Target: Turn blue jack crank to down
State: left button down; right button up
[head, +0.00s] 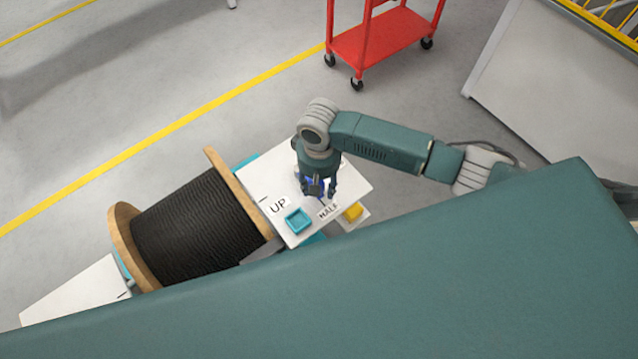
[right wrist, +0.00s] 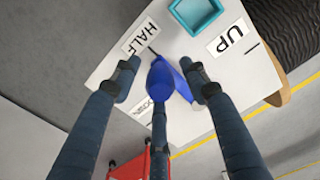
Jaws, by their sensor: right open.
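The blue jack crank (right wrist: 175,78) is on a white panel (head: 268,186). In the right wrist view its dark pointer tip lies beside the HALF label (right wrist: 140,38). The UP label (right wrist: 230,38) is to the right, and a partly hidden label lies lower down. My right gripper (head: 318,188) is over the panel, fingers pointing at the crank. It is open, with its fingers (right wrist: 162,80) spread around the crank's blue knob (right wrist: 160,85) and visible gaps on both sides. In the head view the gripper hides most of the crank. My left gripper is not in view.
A wooden reel (head: 125,235) of black cable (head: 190,227) stands left of the panel. A teal square tray (head: 298,220) sits on the panel by UP, and a yellow block (head: 353,212) is beside it. A red cart (head: 385,40) stands behind on open floor.

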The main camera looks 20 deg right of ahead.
jog(key=shift+f, duration=0.2)
grip_shut()
